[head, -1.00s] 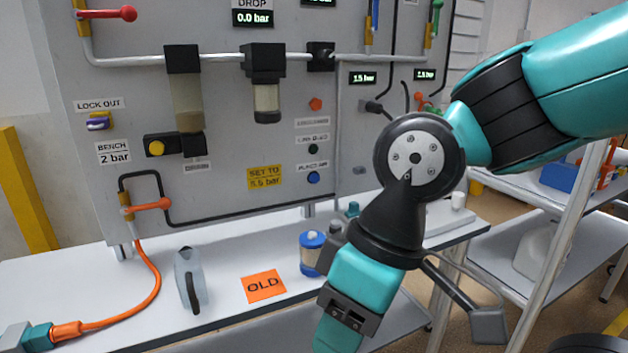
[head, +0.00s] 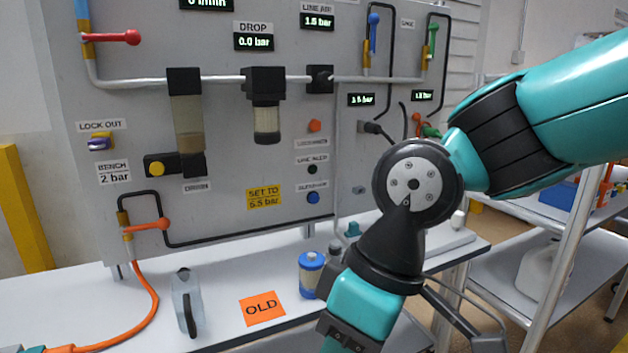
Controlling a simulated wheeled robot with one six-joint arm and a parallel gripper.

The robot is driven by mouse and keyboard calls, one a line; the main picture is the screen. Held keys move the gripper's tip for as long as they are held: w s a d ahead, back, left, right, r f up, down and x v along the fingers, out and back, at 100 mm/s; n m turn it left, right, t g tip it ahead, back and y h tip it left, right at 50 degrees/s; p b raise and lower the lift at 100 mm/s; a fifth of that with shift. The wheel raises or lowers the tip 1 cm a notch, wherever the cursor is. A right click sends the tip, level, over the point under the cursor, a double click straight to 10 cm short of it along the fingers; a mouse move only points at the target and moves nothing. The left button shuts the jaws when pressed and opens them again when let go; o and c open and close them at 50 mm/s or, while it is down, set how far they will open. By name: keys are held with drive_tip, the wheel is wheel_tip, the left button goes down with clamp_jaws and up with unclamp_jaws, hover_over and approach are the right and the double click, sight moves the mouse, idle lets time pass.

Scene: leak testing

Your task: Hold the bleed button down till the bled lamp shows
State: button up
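A round blue button (head: 313,197) sits on the grey panel, under a label too blurred to read surely. Above it is a small dark green lamp (head: 312,169), which looks unlit; the label over it seems to read "LINE BLED". An orange-red knob or button (head: 314,125) is higher in the same column. I cannot tell from the labels for certain which one is the bleed button. My arm reaches down in front of the panel's right part, and its wrist runs off the bottom edge. My gripper's fingers are out of view. Nothing of mine touches the column of buttons.
An orange hose (head: 146,305) lies at left. The LINE AIR display (head: 317,22) reads 1.5 bar. A metal-framed rack (head: 548,250) stands at right.

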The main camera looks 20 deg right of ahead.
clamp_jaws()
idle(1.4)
